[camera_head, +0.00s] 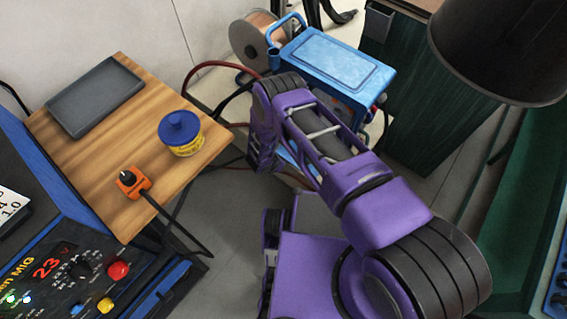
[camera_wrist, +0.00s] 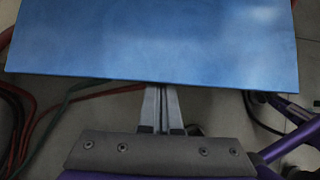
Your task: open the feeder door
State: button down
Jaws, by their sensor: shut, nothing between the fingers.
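The blue wire feeder (camera_head: 335,62) stands on the floor beyond my arm, with a handle on its top left. My purple arm covers much of its front, and I cannot make out its door in the head view. In the wrist view a flat blue panel (camera_wrist: 155,40) fills the upper part; I cannot tell whether it is the door or another face. My gripper (camera_wrist: 162,92) points at the panel's lower edge with its two grey fingers together and empty. The fingertips are hidden at that edge, and I cannot tell whether they touch it. The head view hides the gripper behind my arm.
A wire spool (camera_head: 257,42) sits behind the feeder. Red and black cables (camera_head: 215,72) run beside it. A dark green cabinet (camera_head: 425,125) stands close right.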

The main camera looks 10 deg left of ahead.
aim_at(285, 156)
jog(key=shift+w+d+r, duration=0.1)
jog(key=shift+w+r, duration=0.05)
jog(key=shift+r, duration=0.8)
jog(key=shift+w+d+r, duration=0.1)
jog(key=shift+r, duration=0.8)
